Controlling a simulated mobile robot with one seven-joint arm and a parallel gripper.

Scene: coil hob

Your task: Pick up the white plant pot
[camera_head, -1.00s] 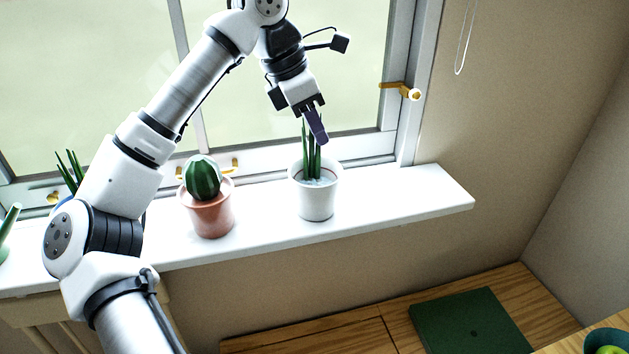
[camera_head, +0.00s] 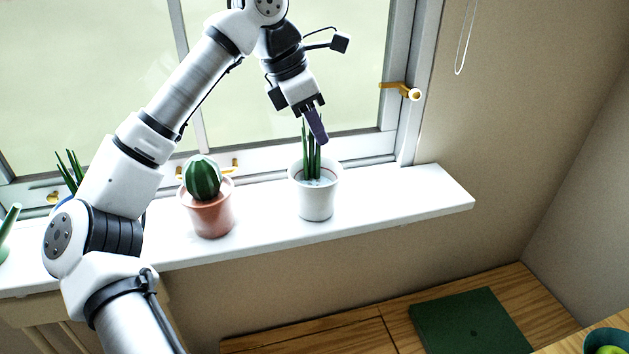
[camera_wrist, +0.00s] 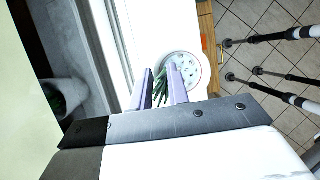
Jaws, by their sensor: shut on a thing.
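The white plant pot (camera_head: 316,204) stands upright on the white window sill, with pale pebbles and tall green leaves (camera_head: 308,158) in it. My gripper (camera_head: 318,138) points down from above, its fingers at the upper part of the leaves and above the pot's rim. In the wrist view, the leaves (camera_wrist: 161,88) show between the two fingers (camera_wrist: 159,70), and the round pot (camera_wrist: 203,72) lies beyond the fingertips. My gripper is shut on the plant's leaves, not on the pot wall. The exact contact is partly hidden by the finger in the head view.
A terracotta pot (camera_head: 211,218) with a round cactus (camera_head: 202,178) stands left of the white pot. The sill (camera_head: 425,198) is clear to the right. The window with brass handles (camera_head: 400,90) is close behind. A dark green flat object (camera_head: 474,322) lies on the wooden surface below.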

